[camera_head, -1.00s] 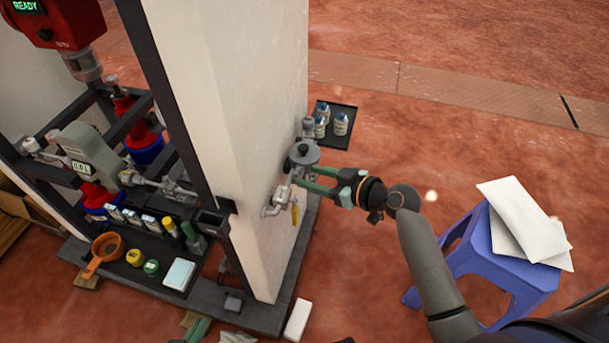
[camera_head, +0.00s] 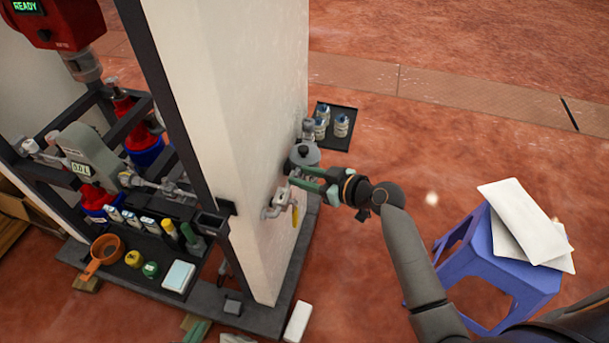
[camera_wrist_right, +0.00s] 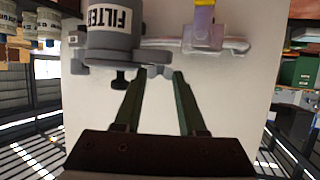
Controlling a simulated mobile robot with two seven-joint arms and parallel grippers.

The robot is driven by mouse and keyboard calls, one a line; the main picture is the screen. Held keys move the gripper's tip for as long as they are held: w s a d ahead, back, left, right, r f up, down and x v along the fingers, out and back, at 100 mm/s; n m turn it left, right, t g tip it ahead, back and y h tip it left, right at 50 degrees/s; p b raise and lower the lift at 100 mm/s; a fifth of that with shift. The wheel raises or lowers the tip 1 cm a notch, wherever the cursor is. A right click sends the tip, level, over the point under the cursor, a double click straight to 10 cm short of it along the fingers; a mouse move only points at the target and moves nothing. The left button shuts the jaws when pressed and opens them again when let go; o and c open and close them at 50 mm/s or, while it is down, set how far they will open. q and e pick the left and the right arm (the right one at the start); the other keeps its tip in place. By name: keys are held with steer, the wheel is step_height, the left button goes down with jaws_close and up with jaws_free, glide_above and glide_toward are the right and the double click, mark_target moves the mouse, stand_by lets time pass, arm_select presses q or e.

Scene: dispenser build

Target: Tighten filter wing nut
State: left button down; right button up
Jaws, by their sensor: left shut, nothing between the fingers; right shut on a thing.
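The grey filter housing (camera_head: 304,156) is mounted on the side of the white panel. In the right wrist view its FILTER label (camera_wrist_right: 110,18) faces me. My right gripper (camera_head: 293,179) reaches in from the right, just below the housing. In the right wrist view its green fingertips (camera_wrist_right: 159,74) are closed around a small grey part, apparently the wing nut (camera_wrist_right: 154,70), partly hidden by the fingers. A small black knob (camera_wrist_right: 120,79) hangs beside the left finger. Only the green tip of my left gripper (camera_head: 197,331) shows at the bottom edge; it is shut and empty.
A valve with a yellow handle (camera_head: 295,215) sits just below my right gripper. A dark shelf (camera_head: 345,112) with several bottles is behind the housing. A blue stool (camera_head: 508,270) with white sheets stands at the right. The floor between is clear.

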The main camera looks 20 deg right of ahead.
jaws_close()
steer(key=m+h+p, duration=0.1)
steer(key=p, duration=0.1)
steer(key=m+t+h+p, duration=0.1)
steer(key=shift+s+a+r+p, duration=0.2)
steer(key=shift+r+p, duration=0.15)
steer(key=shift+p, duration=0.05)
steer(key=shift+m+h+p, duration=0.3)
steer(key=shift+p, duration=0.2)
steer(key=shift+a+f+m+h+p, duration=0.1)
steer(key=shift+f+m+h+p, duration=0.1)
steer(key=shift+m+h+p, duration=0.25)
arm_select(q)
step_height(320, 180, up, 4)
steer(key=shift+d+f, duration=0.1)
arm_select(e)
steer(key=shift+f+t, duration=0.15)
steer(key=shift+t, duration=0.15)
steer(key=o, duration=0.8)
jaws_free()
steer(key=shift+c, duration=0.2)
arm_select(q)
steer(key=shift+r, duration=0.2)
